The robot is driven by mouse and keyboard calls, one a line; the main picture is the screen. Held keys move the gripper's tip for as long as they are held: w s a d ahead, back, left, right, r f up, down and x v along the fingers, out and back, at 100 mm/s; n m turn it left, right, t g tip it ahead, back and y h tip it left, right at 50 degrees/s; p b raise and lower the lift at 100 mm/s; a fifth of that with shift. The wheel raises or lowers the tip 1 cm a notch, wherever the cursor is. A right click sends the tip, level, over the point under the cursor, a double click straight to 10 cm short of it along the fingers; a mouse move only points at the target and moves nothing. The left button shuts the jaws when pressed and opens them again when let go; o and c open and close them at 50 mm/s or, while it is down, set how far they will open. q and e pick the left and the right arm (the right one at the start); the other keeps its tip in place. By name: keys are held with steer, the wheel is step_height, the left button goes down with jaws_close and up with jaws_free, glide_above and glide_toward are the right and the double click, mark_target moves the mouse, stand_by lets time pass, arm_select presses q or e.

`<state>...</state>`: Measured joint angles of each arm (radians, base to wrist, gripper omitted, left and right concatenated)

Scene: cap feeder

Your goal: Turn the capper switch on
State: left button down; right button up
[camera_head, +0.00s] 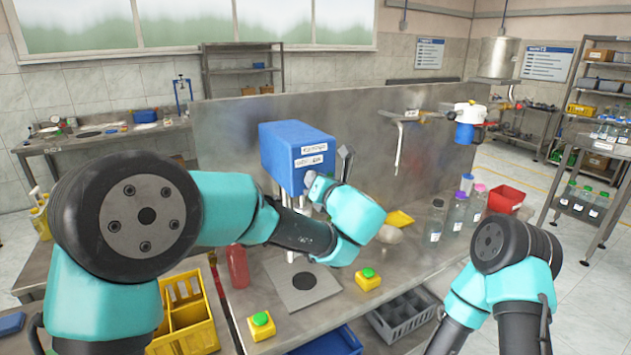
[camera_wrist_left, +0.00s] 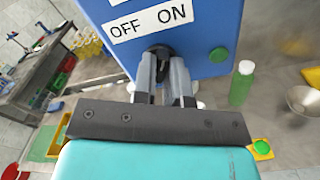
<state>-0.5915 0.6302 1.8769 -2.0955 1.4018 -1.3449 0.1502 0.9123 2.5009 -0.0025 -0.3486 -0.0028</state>
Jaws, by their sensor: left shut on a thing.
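The blue capper head (camera_head: 292,160) stands over the steel bench, with white labels on its front. In the left wrist view the capper's blue face (camera_wrist_left: 215,25) fills the top, with the words OFF and ON on a label (camera_wrist_left: 150,22). My left gripper (camera_head: 312,185) is up against the lower front of the capper. In the left wrist view its two grey fingers (camera_wrist_left: 163,75) are shut on the dark switch (camera_wrist_left: 160,58) below the label. The fingers hide most of the switch, so I cannot tell which way it points. My right gripper is not in view.
Two yellow boxes with green buttons (camera_head: 261,325) (camera_head: 368,279) sit on the bench front. A red bottle (camera_head: 237,266) stands at left, and clear bottles (camera_head: 457,213) and a red bin (camera_head: 506,198) at right. A yellow crate (camera_head: 186,318) lies below left.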

arm_select(q)
steer(key=shift+m, duration=0.4)
steer(key=c, duration=1.2)
jaws_free()
steer(key=shift+o, duration=0.2)
steer(key=v, duration=1.7)
steer(key=shift+s, duration=0.2)
steer(key=shift+d, duration=0.1)
